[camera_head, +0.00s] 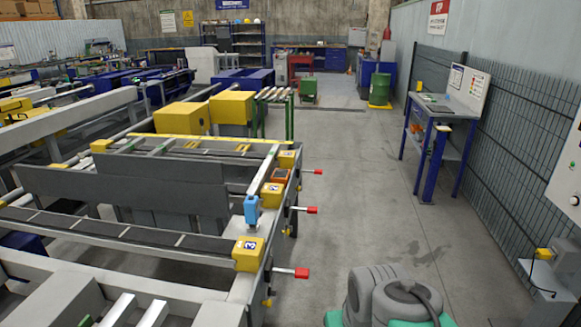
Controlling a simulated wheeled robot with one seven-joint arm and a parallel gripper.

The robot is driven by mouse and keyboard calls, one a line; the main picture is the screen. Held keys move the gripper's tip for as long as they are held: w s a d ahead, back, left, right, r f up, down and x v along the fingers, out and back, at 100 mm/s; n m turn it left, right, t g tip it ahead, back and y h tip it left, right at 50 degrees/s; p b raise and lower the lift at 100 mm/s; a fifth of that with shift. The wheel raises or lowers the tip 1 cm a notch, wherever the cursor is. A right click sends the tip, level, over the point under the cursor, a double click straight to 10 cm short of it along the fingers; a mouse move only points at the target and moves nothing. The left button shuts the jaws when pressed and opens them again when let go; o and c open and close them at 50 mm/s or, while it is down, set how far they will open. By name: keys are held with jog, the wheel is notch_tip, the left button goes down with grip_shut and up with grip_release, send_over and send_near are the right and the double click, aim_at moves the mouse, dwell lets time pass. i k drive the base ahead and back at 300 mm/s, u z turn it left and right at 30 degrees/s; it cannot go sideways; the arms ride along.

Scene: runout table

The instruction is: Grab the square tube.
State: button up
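I cannot single out the square tube for sure. Two pale, straight bars (118,310) lie side by side at the bottom left, cut off by the picture's lower edge. I cannot tell whether either one is a square tube. The runout table (240,290) fills the left side, with long dark slots running across it and numbered yellow blocks (249,254) along its right edge. My gripper is not in view. A grey and teal rounded part of my own body shows at the bottom right.
Red-tipped levers (301,273) stick out from the table's right side into the aisle. The grey floor (365,200) is clear along the aisle. A blue workstation (440,130) stands by the mesh fence (515,150) on the right.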

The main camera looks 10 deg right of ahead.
aim_at(257, 183)
jog(key=z, duration=0.45)
jog(key=i, duration=3.95)
jog(key=u, duration=4.45)
